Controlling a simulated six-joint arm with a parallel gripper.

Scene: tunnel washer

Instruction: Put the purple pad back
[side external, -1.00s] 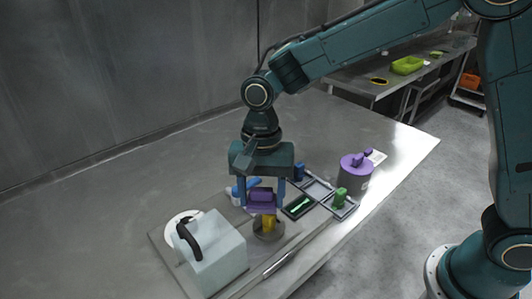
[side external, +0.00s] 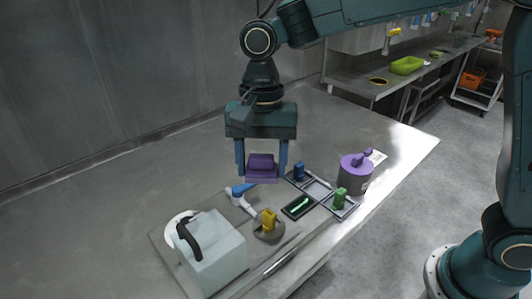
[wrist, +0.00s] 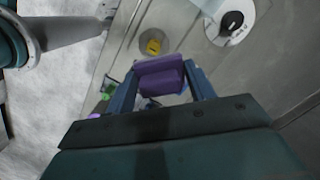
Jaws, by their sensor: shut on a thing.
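My gripper (side external: 262,170) is shut on the purple pad (side external: 262,165), with one blue finger at each side of it. The pad hangs in the air above the table, clear of the things below. It also shows between the fingers in the wrist view (wrist: 160,76). To the right on the table is a dark tray frame (side external: 319,188) with square compartments. A blue pad (side external: 299,172) and a green pad (side external: 339,198) stand in compartments there. One compartment between them looks empty. Another compartment (side external: 298,206) is dark with a bright green strip in it.
A yellow piece (side external: 268,219) stands on a round grey base. A blue and white bottle-like thing (side external: 241,195) lies behind it. A pale box with a black handle (side external: 212,256) stands front left. A purple-lidded canister (side external: 355,173) stands right of the tray. The table's back left is clear.

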